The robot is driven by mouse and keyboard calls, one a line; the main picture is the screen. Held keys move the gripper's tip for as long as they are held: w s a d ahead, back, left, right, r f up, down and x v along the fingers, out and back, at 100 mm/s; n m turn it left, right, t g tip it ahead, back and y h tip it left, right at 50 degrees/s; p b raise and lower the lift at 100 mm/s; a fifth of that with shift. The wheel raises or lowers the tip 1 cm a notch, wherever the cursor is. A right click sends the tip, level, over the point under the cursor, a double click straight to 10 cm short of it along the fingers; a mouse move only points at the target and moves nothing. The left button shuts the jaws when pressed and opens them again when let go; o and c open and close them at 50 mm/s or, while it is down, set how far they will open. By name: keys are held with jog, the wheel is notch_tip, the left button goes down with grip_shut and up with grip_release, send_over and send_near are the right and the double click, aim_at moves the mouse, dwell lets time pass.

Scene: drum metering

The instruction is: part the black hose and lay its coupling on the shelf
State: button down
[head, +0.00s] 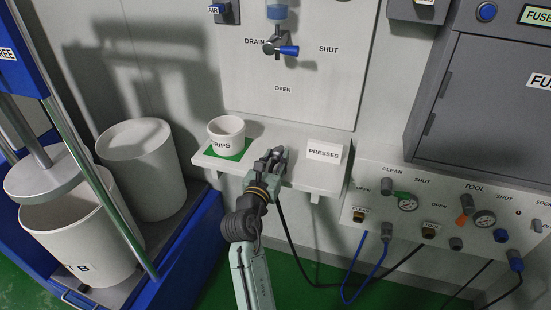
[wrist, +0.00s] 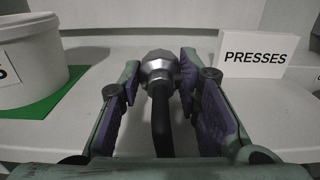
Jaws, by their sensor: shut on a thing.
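My gripper (head: 272,163) is shut on the silver coupling (wrist: 158,68) of the black hose, at the white shelf (head: 318,180). In the wrist view, the coupling sits between the far ends of my gripper's fingers (wrist: 160,80), and the black hose (wrist: 161,125) runs back from it toward me. Whether the coupling touches the shelf I cannot tell. In the head view, the fingers mostly hide the coupling. The black hose (head: 284,228) hangs off the shelf's front edge and loops along the floor to the right, toward the wall panel.
A white cup (head: 226,134) stands on a green mat (head: 238,153) left of my gripper. A PRESSES sign (head: 323,152) stands to the right. A panel (head: 400,185) with gauges and ports is further right, with a blue hose (head: 385,250). White drums stand at left.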

jog(key=shift+f+b, duration=0.35)
jog(key=shift+f, duration=0.35)
dwell(0.4)
